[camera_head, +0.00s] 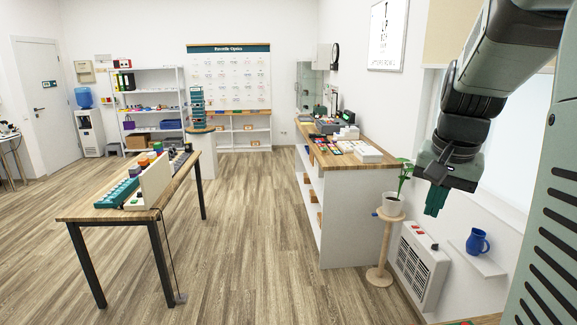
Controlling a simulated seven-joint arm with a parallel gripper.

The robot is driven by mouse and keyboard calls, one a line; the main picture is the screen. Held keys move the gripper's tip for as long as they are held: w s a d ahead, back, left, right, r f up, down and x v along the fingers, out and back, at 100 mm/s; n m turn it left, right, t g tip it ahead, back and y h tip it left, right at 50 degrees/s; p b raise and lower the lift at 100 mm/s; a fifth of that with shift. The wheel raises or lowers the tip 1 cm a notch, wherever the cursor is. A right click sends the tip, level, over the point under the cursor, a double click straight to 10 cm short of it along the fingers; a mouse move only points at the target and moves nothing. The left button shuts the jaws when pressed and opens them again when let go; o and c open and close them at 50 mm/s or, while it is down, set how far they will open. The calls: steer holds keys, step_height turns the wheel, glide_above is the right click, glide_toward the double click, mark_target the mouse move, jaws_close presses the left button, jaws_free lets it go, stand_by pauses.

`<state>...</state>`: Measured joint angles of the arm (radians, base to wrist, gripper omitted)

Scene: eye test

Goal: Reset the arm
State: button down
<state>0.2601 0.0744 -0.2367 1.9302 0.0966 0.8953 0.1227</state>
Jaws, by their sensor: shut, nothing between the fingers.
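My gripper (434,201) hangs at the upper right from my dark arm, its teal fingers pointing down and shut, with nothing held. It is in the air, to the right of the wooden-topped counter (374,166) and close to the potted plant in the picture. I cannot make out a lens press or its lever in this view. Small dark items on the counter and on the work table (92,211) are too small to tell apart.
A potted plant (392,205) stands on a wooden stand (381,254). Right of it are a white wall heater (422,268) and a blue mug (478,241) on a small shelf (478,262). The wooden floor (245,225) between work table and counter is clear, except a cable by the table.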

steer(key=s+a+r+n+t, duration=0.2)
steer(key=s+a+n, duration=0.6)
steer(key=s+a, duration=1)
steer(key=shift+a+r+t+y, duration=0.4)
steer(key=shift+a+r, duration=0.1)
steer(key=shift+a, duration=0.1)
steer(key=c, duration=1.8)
jaws_free()
steer(key=shift+w, duration=0.1)
